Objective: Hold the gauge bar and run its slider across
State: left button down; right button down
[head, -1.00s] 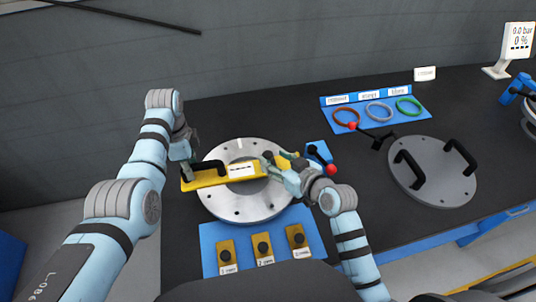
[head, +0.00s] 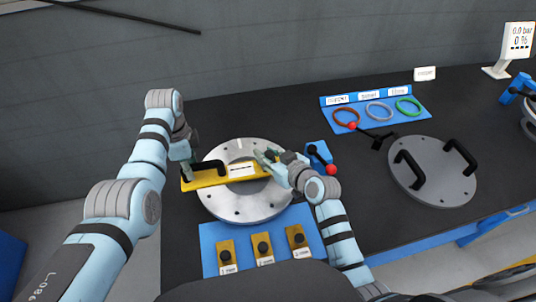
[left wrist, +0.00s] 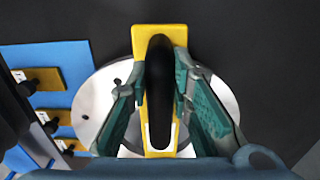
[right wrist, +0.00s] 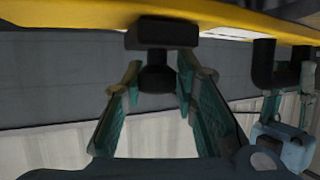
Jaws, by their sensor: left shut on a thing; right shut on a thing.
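The yellow gauge bar (head: 212,180) lies across the round metal flange (head: 240,207). My left gripper (head: 190,168) is shut on its black arched handle (head: 208,166). In the left wrist view the handle (left wrist: 159,90) sits between both fingers of that gripper (left wrist: 159,82). In the right wrist view the black slider (right wrist: 162,33) hangs at the bar's edge (right wrist: 80,14), with a dark knob (right wrist: 156,78) below it. My right gripper (right wrist: 157,85) is shut on that knob. In the head view the right gripper (head: 268,160) partly hides the slider and the bar's right end.
A blue plate (head: 210,233) with several brass blocks lies in front of the flange. A red-knobbed blue fixture (head: 320,154) stands close right of the right gripper. Farther right are a ring rack (head: 345,101) and a grey lid (head: 440,185) with two handles.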

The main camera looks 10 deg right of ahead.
jog(key=d, duration=0.7)
jog(key=shift+f, duration=0.1)
jog(key=c, duration=1.3)
grip_release()
jog(key=shift+s, duration=0.15)
jog(key=v, duration=1.1)
jog(key=shift+s+d+r, duration=0.1)
jog(key=shift+s+r, duration=0.1)
jog(key=shift+s, duration=0.1)
pick_arm(q)
jog(key=c, duration=1.4)
grip_release()
jog(key=shift+o, duration=0.2)
